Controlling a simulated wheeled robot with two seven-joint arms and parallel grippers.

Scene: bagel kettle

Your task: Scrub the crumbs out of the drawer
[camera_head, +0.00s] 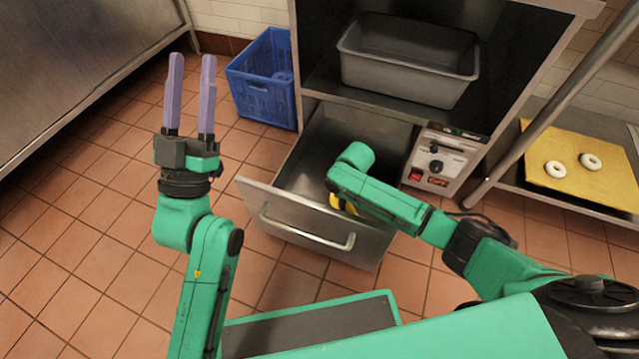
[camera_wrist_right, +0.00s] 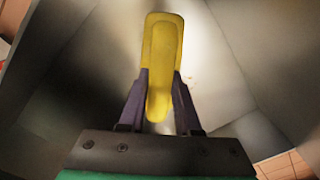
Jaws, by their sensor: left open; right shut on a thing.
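The drawer (camera_head: 262,190) is pulled out below the oven-like cabinet, its metal front and handle facing me. My right arm reaches over it. In the right wrist view my right gripper (camera_wrist_right: 160,95) is shut on a yellow scrubber (camera_wrist_right: 163,40), held inside the drawer; whether it touches the floor of the drawer I cannot tell. In the head view only a small yellow part of the scrubber (camera_head: 336,203) shows beside my arm. A few small crumbs (camera_wrist_right: 191,80) lie on the drawer bottom right of the scrubber. My left gripper (camera_head: 190,95) is open and empty, raised left of the drawer.
A grey metal pan (camera_head: 410,60) sits on the shelf above the drawer. A control box (camera_head: 440,160) stands right of the drawer. A blue crate (camera_head: 262,85) is on the tiled floor at the left. Two white rings (camera_head: 556,169) lie on a yellow board (camera_head: 590,140) at the right.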

